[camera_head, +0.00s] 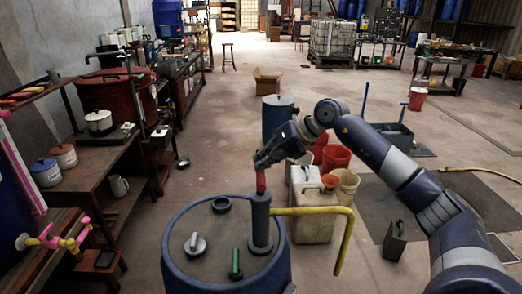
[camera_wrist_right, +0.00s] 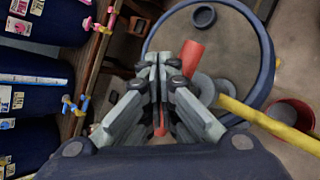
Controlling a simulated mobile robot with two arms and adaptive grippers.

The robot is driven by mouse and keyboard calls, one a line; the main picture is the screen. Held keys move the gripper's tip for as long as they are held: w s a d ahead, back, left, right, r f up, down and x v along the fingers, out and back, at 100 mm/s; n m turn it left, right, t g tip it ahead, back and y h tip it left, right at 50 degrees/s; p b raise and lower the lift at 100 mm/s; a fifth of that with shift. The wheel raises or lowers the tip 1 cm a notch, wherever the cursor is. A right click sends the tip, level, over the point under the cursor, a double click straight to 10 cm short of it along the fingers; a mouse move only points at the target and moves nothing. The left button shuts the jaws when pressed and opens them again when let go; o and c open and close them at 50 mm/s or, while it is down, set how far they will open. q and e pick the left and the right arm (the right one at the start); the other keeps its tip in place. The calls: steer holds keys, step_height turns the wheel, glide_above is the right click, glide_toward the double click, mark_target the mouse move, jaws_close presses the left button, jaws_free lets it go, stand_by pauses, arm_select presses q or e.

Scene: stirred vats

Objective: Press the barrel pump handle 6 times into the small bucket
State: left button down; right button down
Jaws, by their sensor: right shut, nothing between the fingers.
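A blue barrel (camera_head: 175,255) stands at the front with a grey pump (camera_head: 260,222) upright on its lid. The pump's red handle (camera_head: 261,181) sticks up a little above the pump body. My right gripper (camera_head: 262,160) is shut and empty at the top of the handle, in line with it. In the right wrist view the shut fingers (camera_wrist_right: 160,62) lie across the red handle (camera_wrist_right: 192,52). A yellow spout (camera_head: 320,211) runs right from the pump and bends down. A red bucket (camera_wrist_right: 291,114) shows beside the spout in the right wrist view. I cannot tell if it is under the outlet.
A pale jerrycan (camera_head: 313,215) stands behind the spout. A wooden bench (camera_head: 105,200) is at left.

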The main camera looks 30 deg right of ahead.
steer(key=shift+w+r+p, duration=0.1)
steer(key=shift+r+p, duration=1.75)
steer(key=shift+r, duration=0.7)
steer(key=shift+r+p, duration=0.65)
step_height(320, 180, up, 4)
steer(key=p, duration=0.3)
steer(key=shift+r+p, duration=0.25)
steer(key=shift+p, duration=0.1)
